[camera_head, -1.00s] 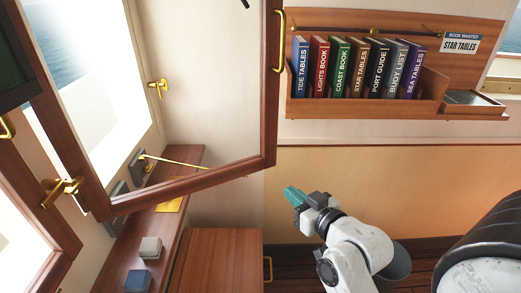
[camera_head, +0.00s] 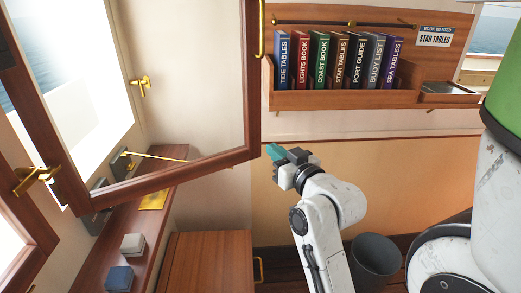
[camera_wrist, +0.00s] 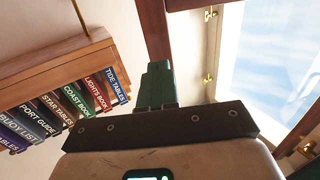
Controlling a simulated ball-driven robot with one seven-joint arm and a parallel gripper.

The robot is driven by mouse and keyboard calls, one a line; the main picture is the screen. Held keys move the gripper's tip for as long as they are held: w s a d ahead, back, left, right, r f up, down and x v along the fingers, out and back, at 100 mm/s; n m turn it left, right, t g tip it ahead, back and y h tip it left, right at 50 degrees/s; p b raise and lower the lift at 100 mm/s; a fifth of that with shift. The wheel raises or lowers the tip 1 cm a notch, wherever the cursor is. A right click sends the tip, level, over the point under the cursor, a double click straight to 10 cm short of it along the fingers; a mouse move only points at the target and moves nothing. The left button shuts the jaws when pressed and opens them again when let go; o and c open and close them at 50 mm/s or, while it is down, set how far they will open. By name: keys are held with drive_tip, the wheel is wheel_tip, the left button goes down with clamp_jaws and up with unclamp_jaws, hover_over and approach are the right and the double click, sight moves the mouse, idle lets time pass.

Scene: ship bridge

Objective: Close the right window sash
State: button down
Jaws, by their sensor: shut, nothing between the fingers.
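The right window sash (camera_head: 257,85) is a brown wooden frame with glass, swung wide open into the room. A brass handle (camera_head: 262,30) is on its free edge. My gripper (camera_head: 273,151) has teal fingertips that are shut and empty. In the head view it is just right of the sash's lower free corner; I cannot tell if it touches. In the wrist view my gripper (camera_wrist: 157,70) points up towards the wooden sash edge (camera_wrist: 153,30). The open window gap (camera_head: 70,70) shows at the left.
A bookshelf (camera_head: 345,100) with several books hangs on the back wall. Below the sash are a ledge with a white block (camera_head: 133,244) and a blue block (camera_head: 119,278), and a wooden cabinet (camera_head: 210,262). A grey bin (camera_head: 375,262) stands on the floor.

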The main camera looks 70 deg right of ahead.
sight(255, 134)
drive_tip(key=x, duration=0.6)
drive_tip(key=shift+w+d+r, duration=0.1)
drive_tip(key=shift+w+d, duration=0.4)
drive_tip(key=shift+w, duration=0.1)
